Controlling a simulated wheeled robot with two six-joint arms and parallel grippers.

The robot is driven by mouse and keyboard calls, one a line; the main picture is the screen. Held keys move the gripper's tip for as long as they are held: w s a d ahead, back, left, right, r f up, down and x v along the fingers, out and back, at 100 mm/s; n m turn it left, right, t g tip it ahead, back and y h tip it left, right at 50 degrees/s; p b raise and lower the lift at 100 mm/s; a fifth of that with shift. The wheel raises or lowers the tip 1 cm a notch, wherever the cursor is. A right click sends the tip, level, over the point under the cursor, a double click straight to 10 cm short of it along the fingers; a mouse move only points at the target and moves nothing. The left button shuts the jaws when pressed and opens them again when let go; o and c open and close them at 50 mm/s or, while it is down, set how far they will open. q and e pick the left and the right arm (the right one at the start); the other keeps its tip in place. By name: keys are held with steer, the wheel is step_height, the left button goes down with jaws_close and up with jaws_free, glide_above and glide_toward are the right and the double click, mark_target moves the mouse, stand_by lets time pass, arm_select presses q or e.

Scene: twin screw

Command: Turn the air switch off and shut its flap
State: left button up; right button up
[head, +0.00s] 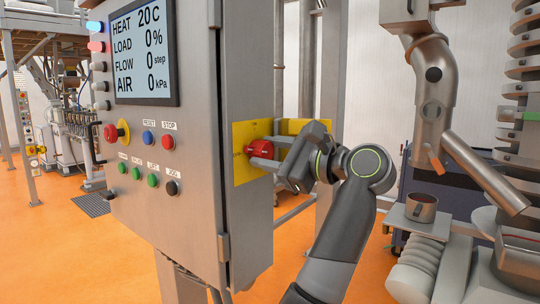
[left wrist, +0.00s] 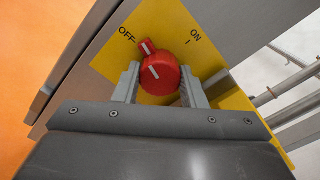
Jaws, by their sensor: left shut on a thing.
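The air switch is a red knob (head: 261,148) on a yellow plate (head: 240,170) on the side of the grey cabinet. In the left wrist view the knob (left wrist: 160,76) shows up close, its red pointer with a white line (left wrist: 147,47) turned to the OFF mark, away from ON. My left gripper (head: 270,153) is shut on the knob, one finger on each side, as the left wrist view (left wrist: 159,85) also shows. A yellow panel (head: 292,126), seemingly the flap, stands out open behind the gripper, partly hidden. My right gripper is not in view.
The cabinet front has a screen (head: 144,53) reading AIR 0 kPa, with several buttons below. A metal post (head: 330,90) stands behind my gripper. On the right are a steel pipe (head: 437,90) and a metal pot (head: 421,207).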

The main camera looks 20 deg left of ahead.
arm_select(q)
steer(key=shift+n, duration=1.4)
steer(key=o, duration=1)
steer(key=shift+s+b, duration=0.1)
steer(key=shift+b, duration=0.2)
